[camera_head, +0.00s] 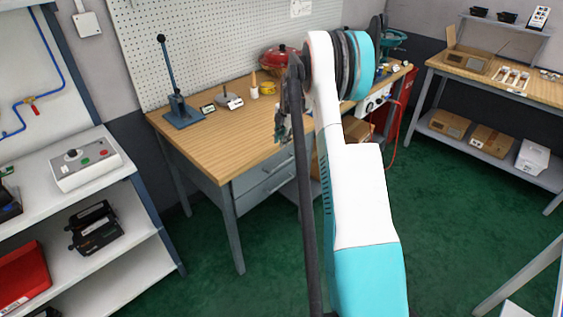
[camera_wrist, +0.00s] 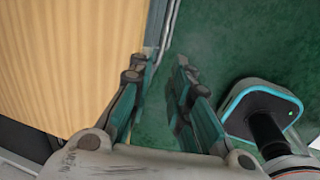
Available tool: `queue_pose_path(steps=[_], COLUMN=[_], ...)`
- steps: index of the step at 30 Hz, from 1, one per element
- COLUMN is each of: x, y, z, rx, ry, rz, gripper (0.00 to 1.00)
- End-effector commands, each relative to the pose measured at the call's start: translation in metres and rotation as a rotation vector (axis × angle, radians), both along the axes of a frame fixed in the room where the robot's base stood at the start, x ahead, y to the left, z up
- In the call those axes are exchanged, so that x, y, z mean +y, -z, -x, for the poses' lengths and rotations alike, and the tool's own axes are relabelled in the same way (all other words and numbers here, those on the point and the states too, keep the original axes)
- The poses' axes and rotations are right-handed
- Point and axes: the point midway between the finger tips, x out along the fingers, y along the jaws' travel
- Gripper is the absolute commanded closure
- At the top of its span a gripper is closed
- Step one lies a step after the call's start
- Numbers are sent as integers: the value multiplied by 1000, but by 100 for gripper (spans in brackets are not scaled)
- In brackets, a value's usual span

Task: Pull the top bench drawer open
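The wooden-topped bench (camera_head: 225,135) stands against the pegboard wall. Its grey drawer unit hangs under the front right part of the top. The top drawer (camera_head: 255,174) looks closed, and another drawer front (camera_head: 265,194) lies below it. My arm hides the right part of both. My gripper (camera_head: 282,128) is by the bench's front edge, above the drawer fronts and partly hidden by my arm. In the wrist view my gripper (camera_wrist: 165,78) points down with its fingers apart and nothing visible between them. The bench top (camera_wrist: 70,60) is on the left there, with grey-blue strips along its edge.
On the bench stand a lever press (camera_head: 180,105), small parts and a red round-bodied device (camera_head: 280,57). A shelf (camera_head: 100,185) with a control box stands at left. Another bench (camera_head: 500,80) stands at right. Green floor (camera_head: 430,190) is open in front of the bench.

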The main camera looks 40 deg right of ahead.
Motion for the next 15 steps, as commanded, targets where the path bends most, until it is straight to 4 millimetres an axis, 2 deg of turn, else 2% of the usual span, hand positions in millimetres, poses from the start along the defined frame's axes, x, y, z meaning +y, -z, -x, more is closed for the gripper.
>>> queue_pose_path(steps=[3,8,15], x=[-7,-7,-6], y=[10,29,74], z=[2,-1,-10], rx=[8,8,8], ry=[-21,-26,-25], rz=[1,0,1], gripper=[82,82,82])
